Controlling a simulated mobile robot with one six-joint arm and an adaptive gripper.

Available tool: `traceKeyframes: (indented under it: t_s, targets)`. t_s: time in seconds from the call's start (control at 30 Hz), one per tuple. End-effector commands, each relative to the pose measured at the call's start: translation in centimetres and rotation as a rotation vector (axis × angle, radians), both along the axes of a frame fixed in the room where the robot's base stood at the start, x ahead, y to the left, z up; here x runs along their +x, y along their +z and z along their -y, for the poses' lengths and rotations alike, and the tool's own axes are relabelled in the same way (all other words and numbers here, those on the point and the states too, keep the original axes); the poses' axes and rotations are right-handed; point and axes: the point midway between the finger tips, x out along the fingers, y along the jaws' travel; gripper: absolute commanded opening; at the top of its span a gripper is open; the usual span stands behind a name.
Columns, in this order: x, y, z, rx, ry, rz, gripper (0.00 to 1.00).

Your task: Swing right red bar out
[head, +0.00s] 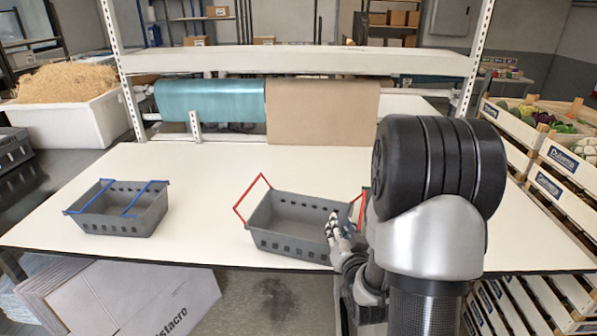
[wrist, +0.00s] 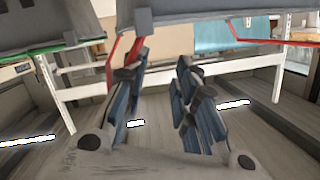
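A grey crate (head: 290,243) with red bars stands on the white table, right of centre. Its left red bar (head: 250,198) is tilted up and out past the crate's left end. Its right red bar (head: 358,208) shows at the right end, partly hidden by my arm. My gripper (head: 335,225) is at the crate's front right corner. In the wrist view the gripper (wrist: 160,68) is open, fingers apart. Contact cannot be told.
A grey crate with blue bars (head: 125,218) stands at the left. A green-edged crate (wrist: 45,49) shows in the wrist view, mostly hidden by my arm in the head view. Paper rolls (head: 322,112) line the back. Bare table (head: 205,205) lies between the crates.

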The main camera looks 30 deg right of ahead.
Motion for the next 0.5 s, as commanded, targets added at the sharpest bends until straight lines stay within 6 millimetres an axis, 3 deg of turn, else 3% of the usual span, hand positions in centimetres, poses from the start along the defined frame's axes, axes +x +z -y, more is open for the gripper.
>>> traceKeyframes:
  t_s: [0.1, 0.27, 0.5]
  targets:
    - [-1.6, -0.2, 2.1, 0.024, -0.047, 0.105, 0.28]
    - [-2.8, 0.0, 3.1, 0.03, -0.074, 0.195, 0.28]
    - [-1.2, 0.1, 4.1, 0.027, -0.075, 0.217, 0.28]
